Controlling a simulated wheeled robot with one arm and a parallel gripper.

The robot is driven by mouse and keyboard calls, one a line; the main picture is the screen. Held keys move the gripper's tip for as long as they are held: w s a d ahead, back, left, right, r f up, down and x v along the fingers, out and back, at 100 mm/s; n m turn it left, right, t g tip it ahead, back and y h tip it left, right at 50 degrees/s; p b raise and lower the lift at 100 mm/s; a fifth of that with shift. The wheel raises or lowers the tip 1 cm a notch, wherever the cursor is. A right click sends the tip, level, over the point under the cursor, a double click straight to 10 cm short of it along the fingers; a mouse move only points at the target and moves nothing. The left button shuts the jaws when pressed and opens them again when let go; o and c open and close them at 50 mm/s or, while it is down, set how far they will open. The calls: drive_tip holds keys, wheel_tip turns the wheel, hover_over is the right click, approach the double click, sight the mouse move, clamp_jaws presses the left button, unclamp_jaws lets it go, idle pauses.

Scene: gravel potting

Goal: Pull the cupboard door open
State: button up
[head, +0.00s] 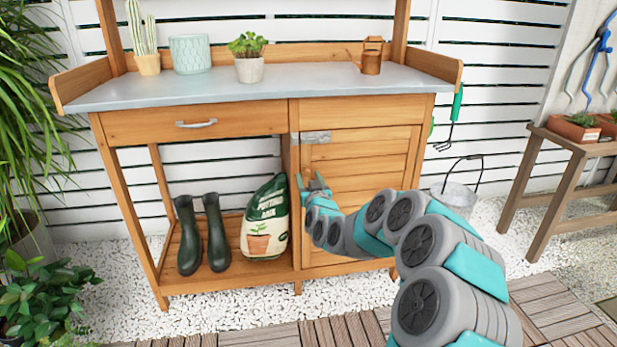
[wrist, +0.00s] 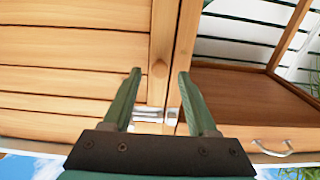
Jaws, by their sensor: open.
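The cupboard door (head: 361,160) is a slatted wooden panel on the right of the potting bench, and it looks shut. A metal latch (head: 313,137) sits at its upper left edge; it also shows in the wrist view (wrist: 150,115). In the wrist view, which is upside down, a round wooden knob (wrist: 158,69) shows on the edge of the door (wrist: 70,70). My gripper (head: 310,182) is at the door's left edge, below the latch. Its two green fingers (wrist: 159,75) are open, with the knob between their tips in the picture. I cannot tell whether they touch it.
The drawer (head: 190,124) is left of the door, with an open shelf (head: 190,283) below holding boots (head: 215,232) and a potting mix bag (head: 265,220). A bucket (head: 455,199) stands right of the bench. Decking in front looks clear.

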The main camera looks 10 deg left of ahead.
drive_tip(key=shift+w+a, duration=0.1)
drive_tip(key=shift+w, duration=0.45)
clamp_jaws()
idle(1.2)
